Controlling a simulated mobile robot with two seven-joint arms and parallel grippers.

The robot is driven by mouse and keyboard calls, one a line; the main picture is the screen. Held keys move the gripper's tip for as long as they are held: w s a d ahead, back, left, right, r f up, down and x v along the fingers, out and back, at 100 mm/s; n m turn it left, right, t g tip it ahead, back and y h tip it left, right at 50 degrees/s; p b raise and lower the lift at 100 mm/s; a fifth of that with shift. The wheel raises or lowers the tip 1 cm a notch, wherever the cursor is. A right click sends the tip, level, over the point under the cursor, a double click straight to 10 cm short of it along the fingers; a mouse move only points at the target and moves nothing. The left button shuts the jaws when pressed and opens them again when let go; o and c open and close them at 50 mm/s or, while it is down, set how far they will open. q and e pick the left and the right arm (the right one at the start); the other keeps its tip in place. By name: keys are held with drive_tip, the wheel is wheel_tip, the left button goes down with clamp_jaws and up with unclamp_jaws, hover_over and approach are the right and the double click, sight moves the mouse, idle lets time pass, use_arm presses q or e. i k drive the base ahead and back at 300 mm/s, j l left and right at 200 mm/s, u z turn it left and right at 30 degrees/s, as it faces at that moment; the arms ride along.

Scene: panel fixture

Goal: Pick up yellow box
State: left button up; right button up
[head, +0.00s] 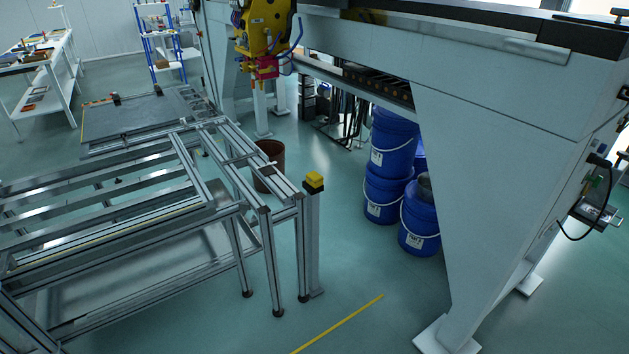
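A small yellow box (314,179) sits on top of a narrow grey post (312,240), with a black part directly under it. The post stands at the front right corner of a metal frame fixture. Neither of my grippers shows in the head view, and nothing touches the box.
The aluminium frame fixture (232,235) fills the left. A large white gantry leg (500,170) stands at right. Blue buckets (390,140) are stacked behind the post, and a brown bin (268,165) is behind the frame. Floor right of the post is clear, with a yellow line (340,323).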

sight(313, 179)
drive_tip(key=i+u, duration=0.3)
drive_tip(key=i, duration=0.15)
drive_tip(key=i+l+u, duration=0.15)
drive_tip(key=i+u, duration=0.2)
drive_tip(key=i+l+u, duration=0.3)
drive_tip(key=i, duration=0.2)
